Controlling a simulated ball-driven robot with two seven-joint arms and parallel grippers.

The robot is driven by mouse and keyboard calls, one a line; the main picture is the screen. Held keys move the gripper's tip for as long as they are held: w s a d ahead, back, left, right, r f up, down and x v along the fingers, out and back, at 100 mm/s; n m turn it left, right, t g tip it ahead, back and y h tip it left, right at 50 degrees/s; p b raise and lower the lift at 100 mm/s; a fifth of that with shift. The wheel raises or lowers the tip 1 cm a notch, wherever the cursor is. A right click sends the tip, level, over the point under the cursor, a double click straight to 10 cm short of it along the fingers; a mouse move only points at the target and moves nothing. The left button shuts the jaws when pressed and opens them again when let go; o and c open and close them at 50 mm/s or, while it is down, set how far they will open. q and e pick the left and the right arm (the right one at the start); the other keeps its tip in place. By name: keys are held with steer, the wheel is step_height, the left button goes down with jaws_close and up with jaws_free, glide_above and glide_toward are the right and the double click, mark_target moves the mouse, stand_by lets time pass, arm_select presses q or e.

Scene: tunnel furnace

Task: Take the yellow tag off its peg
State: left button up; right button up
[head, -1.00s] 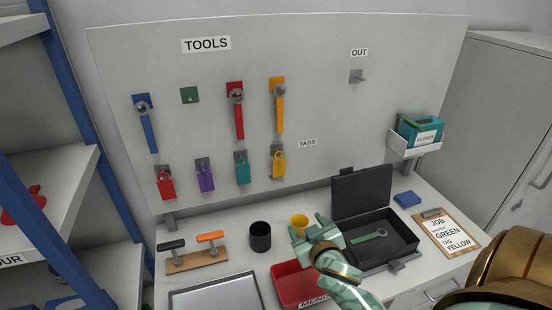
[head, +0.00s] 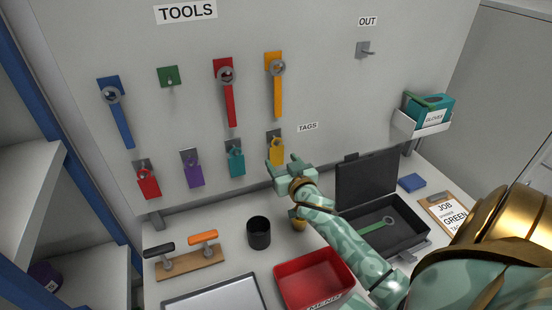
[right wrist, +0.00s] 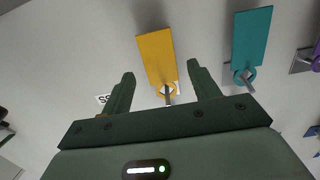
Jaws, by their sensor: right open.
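The yellow tag (head: 277,150) hangs on its peg, at the right end of the row of tags on the pegboard. In the right wrist view the tag (right wrist: 156,56) shows upside down, with its ring on the peg. My right gripper (head: 281,161) is at the tag's lower end, jaws apart. In the wrist view its fingers (right wrist: 160,74) stand either side of the tag's line, with no finger visibly closed on it. Whether they touch the tag is not clear. My left gripper is not in view.
A teal tag (head: 236,160) hangs just left of the yellow one, with purple (head: 193,172) and red (head: 148,184) tags beyond. Below are a black cup (head: 259,234), a red bin (head: 318,272) and an open black case (head: 418,236). The OUT peg (head: 366,51) is empty.

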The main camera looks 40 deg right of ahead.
mark_target(277, 153)
steer(key=shift+x, duration=0.9)
steer(key=shift+w+d, duration=0.1)
steer(key=shift+w, duration=0.3)
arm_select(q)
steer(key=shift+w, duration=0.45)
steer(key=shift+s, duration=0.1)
